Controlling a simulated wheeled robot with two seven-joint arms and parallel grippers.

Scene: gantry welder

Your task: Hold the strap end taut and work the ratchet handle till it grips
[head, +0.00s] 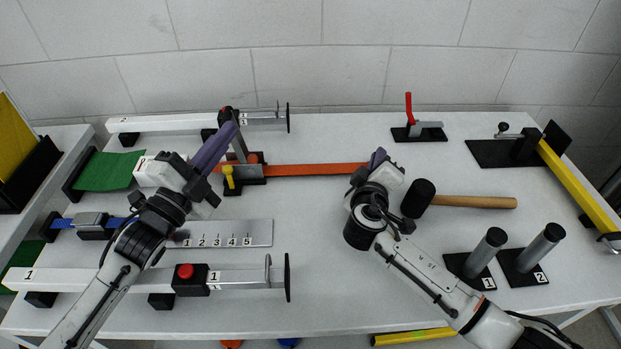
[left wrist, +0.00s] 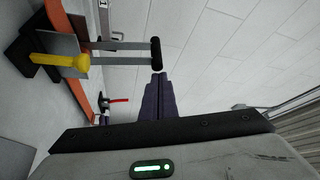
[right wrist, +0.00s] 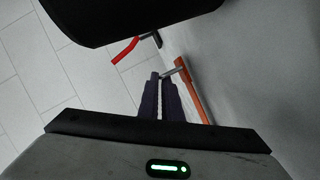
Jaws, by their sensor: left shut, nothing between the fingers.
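The ratchet (head: 247,172) sits on a black base with a yellow knob (head: 229,177) in front. Its two-bar handle (left wrist: 115,58) stands up, ending in a black grip (left wrist: 156,54). My left gripper (head: 232,130) is shut and empty; its purple fingertips are close to the grip, and I cannot tell whether they touch. The orange strap (head: 310,170) runs nearly straight from the ratchet to my right gripper (head: 378,157). My right gripper's fingers are closed around a grey bar (right wrist: 172,72) at the strap end, partly hidden between them.
A mallet (head: 470,202) lies right of my right gripper. A red-handled clamp (head: 425,130) stands behind. Two grey posts (head: 482,255) (head: 537,250) stand front right. A numbered plate (head: 228,234) and a white beam with a red button (head: 185,271) lie in front of the ratchet.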

